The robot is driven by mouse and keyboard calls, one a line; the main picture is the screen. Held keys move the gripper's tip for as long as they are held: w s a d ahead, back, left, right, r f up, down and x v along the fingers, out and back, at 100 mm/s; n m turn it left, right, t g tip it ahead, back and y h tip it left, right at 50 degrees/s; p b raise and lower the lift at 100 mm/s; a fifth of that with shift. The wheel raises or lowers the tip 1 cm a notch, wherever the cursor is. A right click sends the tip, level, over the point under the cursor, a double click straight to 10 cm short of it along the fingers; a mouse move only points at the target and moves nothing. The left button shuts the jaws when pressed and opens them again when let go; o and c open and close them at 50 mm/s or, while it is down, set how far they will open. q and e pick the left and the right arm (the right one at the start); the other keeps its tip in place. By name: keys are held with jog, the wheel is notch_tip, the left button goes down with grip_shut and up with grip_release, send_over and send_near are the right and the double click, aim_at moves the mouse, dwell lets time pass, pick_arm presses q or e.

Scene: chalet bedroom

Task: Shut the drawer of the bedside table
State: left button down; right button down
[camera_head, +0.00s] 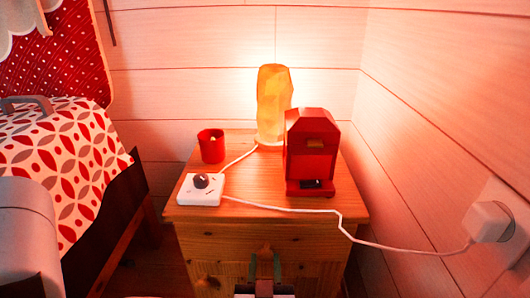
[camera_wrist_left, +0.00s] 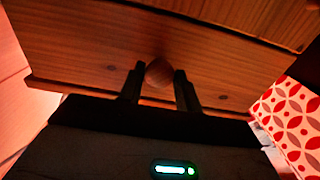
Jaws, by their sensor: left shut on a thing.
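The wooden bedside table (camera_head: 305,212) stands against the back wall in the head view. Its drawer front (camera_head: 215,240) is below the top's front edge; I cannot tell how far it stands out. My left gripper (camera_head: 265,265) is at the middle of that front, low in the head view. In the left wrist view, its dark fingers (camera_wrist_left: 160,82) are on both sides of the round wooden knob (camera_wrist_left: 159,72), shut on it. The drawer front (camera_wrist_left: 75,50) fills much of that view. My right gripper is not in view.
On the table stand a glowing lamp (camera_head: 272,105), a red cup (camera_head: 211,147), a red machine (camera_head: 311,155) and a white box with a dark knob (camera_head: 199,190). A white cord (camera_head: 375,245) runs to a wall plug (camera_head: 490,222). The bed (camera_head: 65,150) is at left.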

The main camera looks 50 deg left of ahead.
pick_arm(q)
jog(key=shift+w+a+r, duration=0.1)
jog(key=shift+w+a, duration=0.05)
jog(key=shift+a, duration=0.05)
jog(key=c, duration=1.4)
grip_release()
jog(key=shift+c, duration=0.2)
jog(key=o, duration=0.4)
jog(key=shift+a, duration=0.1)
jog(key=shift+o, duration=0.2)
jog(key=shift+d, duration=0.2)
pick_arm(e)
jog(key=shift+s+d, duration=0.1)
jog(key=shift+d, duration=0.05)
